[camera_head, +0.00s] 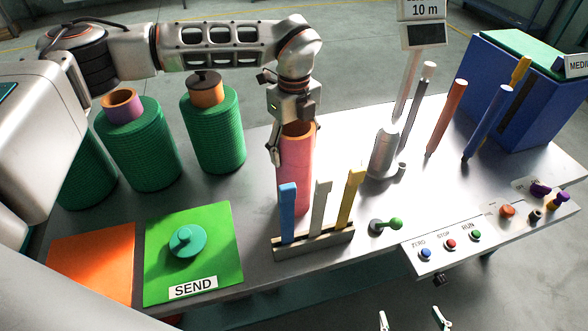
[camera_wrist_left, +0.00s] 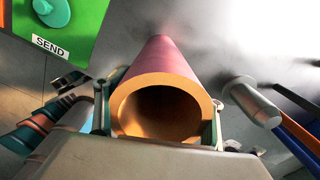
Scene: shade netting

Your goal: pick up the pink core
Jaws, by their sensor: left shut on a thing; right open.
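The pink core (camera_head: 296,180) is a tall hollow tube with an orange rim and inside. It is upright on the grey table, behind the rack of coloured tags; its lower end is partly hidden, so I cannot tell if it touches the table. My left gripper (camera_head: 294,132) comes from above and is shut on the core's upper end. In the left wrist view the core (camera_wrist_left: 165,65) shows its open end between the two fingers (camera_wrist_left: 158,118). My right gripper (camera_head: 412,319) is open and empty at the bottom edge, in front of the table.
A rack (camera_head: 314,244) with blue, grey and yellow tags stands close in front of the core. Green rolls (camera_head: 216,135) stand at the left. A green SEND pad (camera_head: 222,225) and orange pad (camera_head: 92,262) lie front left. A metal post (camera_head: 383,155) stands right of the core.

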